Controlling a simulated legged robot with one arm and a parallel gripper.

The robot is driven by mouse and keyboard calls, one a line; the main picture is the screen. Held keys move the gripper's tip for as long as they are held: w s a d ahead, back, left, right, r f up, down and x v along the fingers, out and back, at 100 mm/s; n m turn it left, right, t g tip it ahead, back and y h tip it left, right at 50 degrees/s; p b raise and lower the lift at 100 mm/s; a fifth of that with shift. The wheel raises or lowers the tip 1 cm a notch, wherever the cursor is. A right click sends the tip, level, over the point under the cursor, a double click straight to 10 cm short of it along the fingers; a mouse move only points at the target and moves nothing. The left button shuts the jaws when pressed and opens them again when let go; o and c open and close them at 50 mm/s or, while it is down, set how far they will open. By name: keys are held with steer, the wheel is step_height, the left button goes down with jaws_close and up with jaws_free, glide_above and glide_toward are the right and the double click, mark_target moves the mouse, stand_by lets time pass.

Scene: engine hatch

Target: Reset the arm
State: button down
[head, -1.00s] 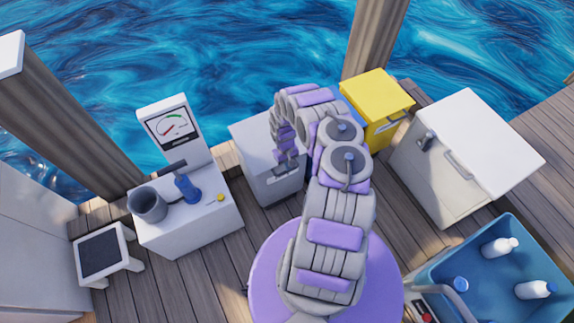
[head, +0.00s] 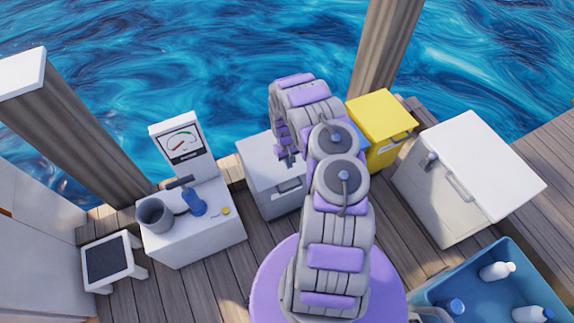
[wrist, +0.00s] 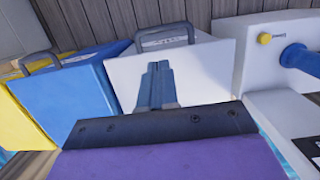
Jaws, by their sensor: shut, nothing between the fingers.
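My arm rises from its round purple base and bends over at the top. In the wrist view my gripper (wrist: 157,78) is shut and empty, its grey-blue fingers together in front of a white box (wrist: 205,70). In the head view the gripper (head: 287,158) hangs small and dark above the same white box (head: 262,160), partly hidden by my arm. I cannot tell from these views how far apart the fingers and the box are.
A white gauge console (head: 190,240) with a grey cup (head: 153,214) and a blue handle (head: 193,201) stands left. A yellow box (head: 385,120), a white hatch cabinet (head: 445,195) and a blue bin (head: 440,290) with bottles stand right. Water lies beyond the deck.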

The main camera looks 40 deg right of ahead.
steer(key=shift+d+r, duration=0.15)
steer(key=shift+r, duration=0.05)
steer(key=s+a+r+h, duration=0.1)
steer(key=s+a+r, duration=0.15)
steer(key=r, duration=0.85)
steer(key=s+a+r, duration=0.1)
steer(key=a+r, duration=0.2)
steer(key=r, duration=0.7)
steer(key=s+a+r+h, duration=0.1)
steer(key=s+a+r, duration=0.15)
steer(key=r, duration=0.85)
steer(key=s+a+r, duration=0.9)
steer(key=a+r, duration=0.1)
steer(key=a, duration=0.1)
steer(key=s+a+r+n, duration=0.1)
steer(key=s+a+r, duration=0.1)
steer(key=s+a, duration=0.2)
steer(key=s+a+r+n+y, duration=0.1)
steer(key=s+a, duration=0.3)
steer(key=s, duration=0.7)
steer(key=shift+s+a+r+n+y+b, duration=0.3)
steer(key=shift+a+r+n+b, duration=0.1)
steer(key=shift+b, duration=0.05)
